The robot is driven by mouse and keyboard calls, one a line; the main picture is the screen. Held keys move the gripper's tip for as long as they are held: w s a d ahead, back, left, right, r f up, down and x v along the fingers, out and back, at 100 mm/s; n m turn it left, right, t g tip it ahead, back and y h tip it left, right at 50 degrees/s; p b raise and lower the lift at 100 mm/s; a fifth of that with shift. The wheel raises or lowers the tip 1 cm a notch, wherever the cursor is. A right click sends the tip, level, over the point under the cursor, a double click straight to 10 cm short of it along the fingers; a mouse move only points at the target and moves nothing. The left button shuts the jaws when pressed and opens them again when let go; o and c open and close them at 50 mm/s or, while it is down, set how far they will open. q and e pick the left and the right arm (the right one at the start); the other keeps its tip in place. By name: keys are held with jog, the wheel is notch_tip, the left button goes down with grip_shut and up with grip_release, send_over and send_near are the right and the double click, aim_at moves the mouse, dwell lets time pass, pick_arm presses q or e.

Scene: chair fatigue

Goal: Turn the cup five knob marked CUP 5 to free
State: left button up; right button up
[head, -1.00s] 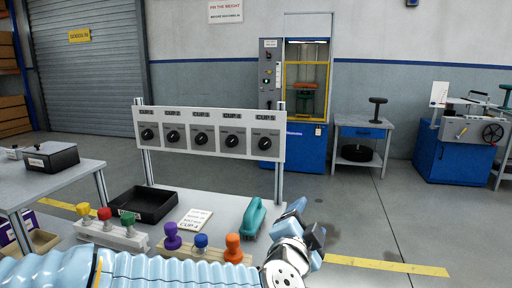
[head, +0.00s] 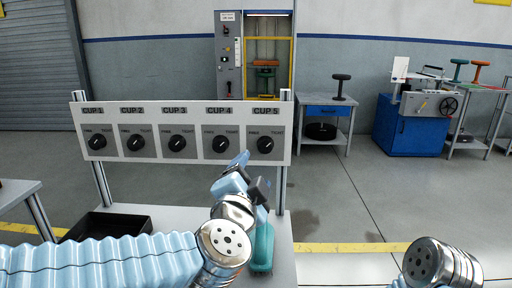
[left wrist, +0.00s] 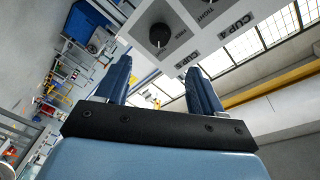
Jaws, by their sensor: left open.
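The CUP 5 knob (head: 265,145) is a round black knob at the right end of a white panel (head: 150,158). FREE is printed at its upper left and TIGHT at its upper right; its pale mark seems to point towards TIGHT. My left gripper (head: 252,172) is open and empty, just below and left of this knob and apart from it. In the left wrist view, the open blue fingers (left wrist: 158,75) point towards the panel, with the knob (left wrist: 160,35) beyond them. My right gripper is out of view; only a metal arm link shows at the lower right.
The CUP 4 knob (head: 221,145) sits close to the left on the same panel. A metal post (head: 281,190) holds the panel's right end. A teal-handled tool (head: 263,248) and a black tray (head: 108,225) are on the bench below. The floor to the right is clear.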

aim_at(264, 148)
pick_arm(q)
jog(key=w, duration=0.4)
jog(key=w+d, duration=0.1)
jog(key=w, duration=0.3)
jog(key=w+d, duration=0.1)
jog(key=w, duration=0.3)
jog(key=shift+w, duration=0.25)
jog(key=shift+c, duration=0.2)
jog(key=c, duration=1)
